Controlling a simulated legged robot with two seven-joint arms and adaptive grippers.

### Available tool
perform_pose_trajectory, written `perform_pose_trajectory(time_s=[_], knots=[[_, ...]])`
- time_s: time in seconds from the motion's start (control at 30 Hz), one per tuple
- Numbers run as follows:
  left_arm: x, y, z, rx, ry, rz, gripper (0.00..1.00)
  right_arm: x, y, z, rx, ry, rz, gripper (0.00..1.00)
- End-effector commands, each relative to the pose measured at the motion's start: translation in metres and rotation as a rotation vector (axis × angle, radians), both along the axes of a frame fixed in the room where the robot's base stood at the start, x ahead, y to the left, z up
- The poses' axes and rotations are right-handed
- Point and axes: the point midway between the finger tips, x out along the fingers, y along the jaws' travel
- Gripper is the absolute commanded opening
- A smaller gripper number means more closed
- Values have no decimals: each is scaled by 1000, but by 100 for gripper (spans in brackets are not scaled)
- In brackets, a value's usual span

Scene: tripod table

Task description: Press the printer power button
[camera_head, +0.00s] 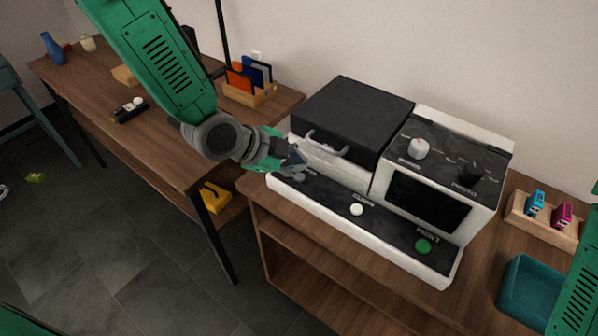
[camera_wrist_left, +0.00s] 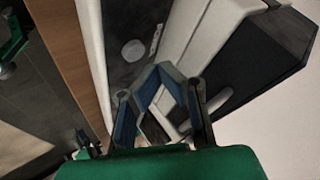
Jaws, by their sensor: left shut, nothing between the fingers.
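The printer (camera_head: 350,185) is a white and black machine on a wooden cabinet. Its black front ledge carries a grey button (camera_head: 299,176) at the left end, a white button (camera_head: 357,209) in the middle and a green button (camera_head: 423,246) under the label PRINT. The grey button also shows as a round disc in the left wrist view (camera_wrist_left: 134,50), with a label beside it too blurred to read. My left gripper (camera_head: 298,162) is shut and empty, close above the ledge's left end by the grey button. Contact cannot be told. My right gripper is out of view.
A white knob (camera_head: 418,148) and a black knob (camera_head: 470,173) stand on the printer's right section. A handle (camera_head: 326,143) juts out near my left gripper. A wooden holder with cartridges (camera_head: 541,221) and a teal bin (camera_head: 530,290) stand at right.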

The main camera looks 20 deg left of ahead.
Motion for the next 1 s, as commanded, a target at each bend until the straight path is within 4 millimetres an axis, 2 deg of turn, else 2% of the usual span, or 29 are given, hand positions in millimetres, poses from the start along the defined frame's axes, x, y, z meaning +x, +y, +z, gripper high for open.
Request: perform_pose_trajectory(time_s=[0.1,0.5,1.0], knots=[[0,-1,17,1,-1,-1,0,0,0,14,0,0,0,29],[0,-1,54,1,-1,-1,0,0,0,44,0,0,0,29],[0,-1,52,1,1,0,0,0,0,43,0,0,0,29]])
